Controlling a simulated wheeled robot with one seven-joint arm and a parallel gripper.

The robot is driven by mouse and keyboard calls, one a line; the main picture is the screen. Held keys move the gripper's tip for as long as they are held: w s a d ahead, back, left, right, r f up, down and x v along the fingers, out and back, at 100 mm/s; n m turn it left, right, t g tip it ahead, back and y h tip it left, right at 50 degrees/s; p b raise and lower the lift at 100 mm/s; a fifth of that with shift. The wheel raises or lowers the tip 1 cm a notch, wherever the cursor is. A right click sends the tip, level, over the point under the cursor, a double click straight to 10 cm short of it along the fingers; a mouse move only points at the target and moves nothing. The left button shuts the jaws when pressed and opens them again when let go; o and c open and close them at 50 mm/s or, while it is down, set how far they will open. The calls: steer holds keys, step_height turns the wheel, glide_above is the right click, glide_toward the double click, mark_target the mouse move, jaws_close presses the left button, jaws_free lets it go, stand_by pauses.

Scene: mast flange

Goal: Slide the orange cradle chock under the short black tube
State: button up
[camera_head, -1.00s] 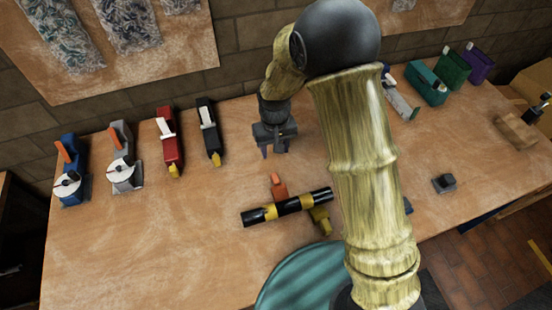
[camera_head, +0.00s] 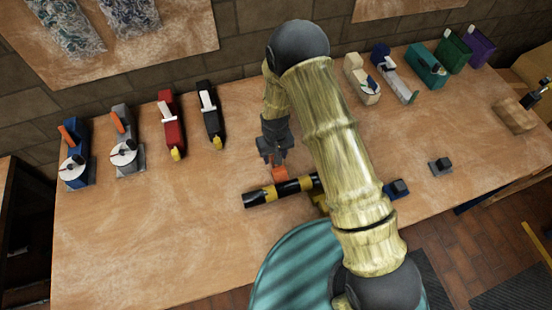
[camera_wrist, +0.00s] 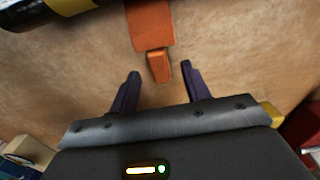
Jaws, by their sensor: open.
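The orange cradle chock (camera_head: 280,173) lies on the bench at the far side of the short black tube (camera_head: 262,197), which has yellow bands. The wrist view shows the chock's flat orange body (camera_wrist: 150,22) and its raised end block (camera_wrist: 158,66), and the tube's dark end (camera_wrist: 30,12) at the top left. I cannot tell whether the chock touches the tube. My gripper (camera_head: 274,158) is open, just beyond the chock. In the wrist view its two dark fingers (camera_wrist: 160,72) stand either side of the end block, with gaps. My arm hides the tube's right end.
A yellow chock (camera_head: 319,202) shows partly at the tube's near side. Blue (camera_head: 397,189) and grey (camera_head: 440,166) blocks lie to the right. Several clamp-like tools, including a red one (camera_head: 171,125), line the back. The bench left of the tube is clear.

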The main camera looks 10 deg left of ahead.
steer(key=shift+f, duration=1.75)
jaws_close()
jaws_free()
steer(key=shift+r, duration=0.2)
step_height(320, 180, up, 17)
steer(key=b, duration=0.3)
steer(key=s+d+r+m+t, duration=0.1)
steer(key=s+d+r, duration=0.2)
steer(key=d, duration=0.4)
steer(key=s+d+r+m, duration=0.2)
steer(key=s+d+r, duration=0.2)
steer(key=d, duration=0.4)
steer(key=s+d+r+m+t, duration=0.1)
steer(key=s+d+r+m, duration=0.1)
steer(key=s+d+r, duration=0.2)
steer(key=d, duration=0.3)
steer(key=shift+s+d+t, duration=0.3)
